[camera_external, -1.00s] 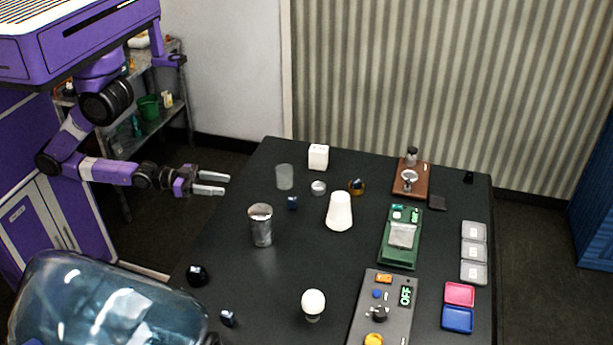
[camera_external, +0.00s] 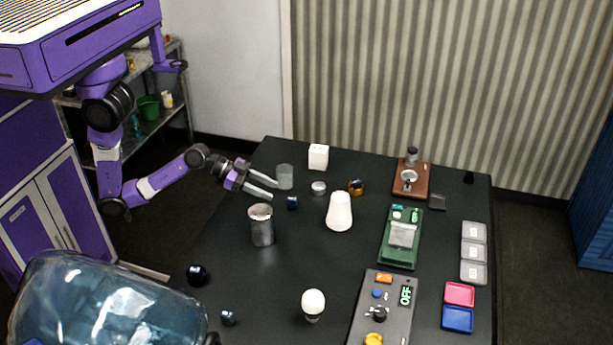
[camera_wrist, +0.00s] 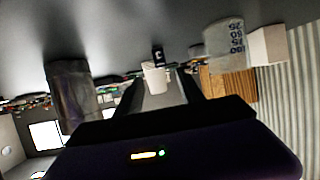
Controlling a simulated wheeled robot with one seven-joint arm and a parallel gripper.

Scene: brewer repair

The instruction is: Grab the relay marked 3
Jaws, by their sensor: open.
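A small dark blue block (camera_external: 292,202), which looks like a relay, stands on the black table between the metal can and the glass beaker. It also shows in the wrist view as a dark block (camera_wrist: 158,54) with a pale mark that I cannot read surely. Two more dark blocks, one at the table's left edge (camera_external: 197,275) and one nearer the front (camera_external: 228,318), show no readable number. My gripper (camera_external: 274,190) is open and empty, just left of the first block and apart from it. Its fingers (camera_wrist: 160,76) frame that block in the wrist view.
A metal can (camera_external: 261,228) stands in front of my gripper, and a glass beaker (camera_external: 285,174) stands close behind it. A green scale (camera_external: 399,254) and a control panel (camera_external: 369,309) are further right.

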